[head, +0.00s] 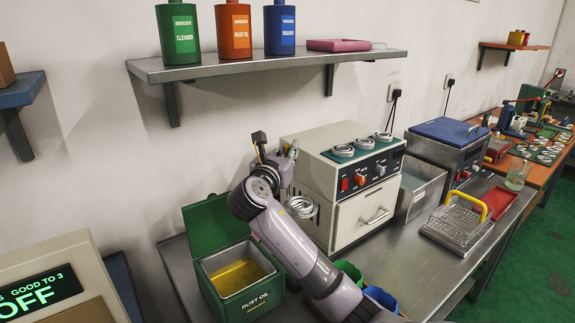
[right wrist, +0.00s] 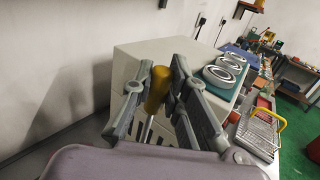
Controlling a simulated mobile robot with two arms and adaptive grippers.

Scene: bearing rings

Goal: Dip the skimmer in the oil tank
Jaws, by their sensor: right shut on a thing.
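The green oil tank (head: 247,303), marked RUST OIL, stands on the metal bench with its lid up and yellow oil inside. My right gripper (head: 275,150) is above and to the right of the tank, in front of the white machine. In the right wrist view its fingers (right wrist: 165,85) are closed around the yellow handle of the skimmer (right wrist: 157,90). A round metal part (head: 300,207), seemingly the skimmer's head, shows below the gripper in the head view, outside the tank. What it carries is unclear. My left gripper is not in view.
The white machine (head: 352,220) with rings on top stands right of the tank. A shelf (head: 265,66) with several bottles hangs above. Green and blue cups (head: 380,297) sit near my right arm. A wire rack (head: 458,225) with a yellow handle is further right.

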